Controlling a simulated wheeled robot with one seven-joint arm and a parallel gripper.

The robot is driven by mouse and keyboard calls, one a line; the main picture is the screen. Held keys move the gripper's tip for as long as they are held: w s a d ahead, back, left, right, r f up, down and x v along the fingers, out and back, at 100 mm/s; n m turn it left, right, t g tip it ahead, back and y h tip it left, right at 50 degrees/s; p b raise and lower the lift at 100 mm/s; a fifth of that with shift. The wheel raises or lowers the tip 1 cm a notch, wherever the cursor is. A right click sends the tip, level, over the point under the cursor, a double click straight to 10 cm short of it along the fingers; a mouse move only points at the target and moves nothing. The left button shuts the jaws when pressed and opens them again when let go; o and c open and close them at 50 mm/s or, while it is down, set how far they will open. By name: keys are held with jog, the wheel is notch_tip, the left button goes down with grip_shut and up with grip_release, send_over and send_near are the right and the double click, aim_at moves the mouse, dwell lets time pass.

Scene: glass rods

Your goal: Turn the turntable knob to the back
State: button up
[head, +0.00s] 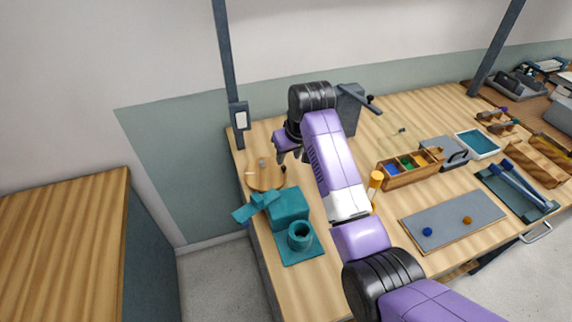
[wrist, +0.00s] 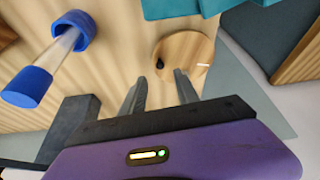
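The turntable is a round wooden disc (head: 268,180) on the table's left part, behind the teal blocks. It also shows in the wrist view (wrist: 185,50), just beyond my fingers. A small dark knob (wrist: 160,63) stands near the disc's edge on the gripper side. A short white mark (wrist: 204,65) is on the disc's rim. In the head view a small grey knob (head: 262,162) shows on the disc. My gripper (wrist: 160,84) is open and empty, with its fingers apart, close to the knob; contact cannot be told. In the head view my gripper (head: 288,158) is beside the disc's right side.
A teal block fixture (head: 288,205) with a teal cup (head: 300,236) stands in front of the disc. A blue-capped glass tube (wrist: 62,52) is left in the wrist view. A grey post (head: 230,70) rises behind the disc. The table's left edge is close.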

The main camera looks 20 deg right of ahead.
aim_at(284, 167)
jog(key=x, duration=0.6)
jog(key=shift+w+f, duration=0.2)
jog(key=shift+f, duration=0.1)
grip_shut()
dwell(1.2)
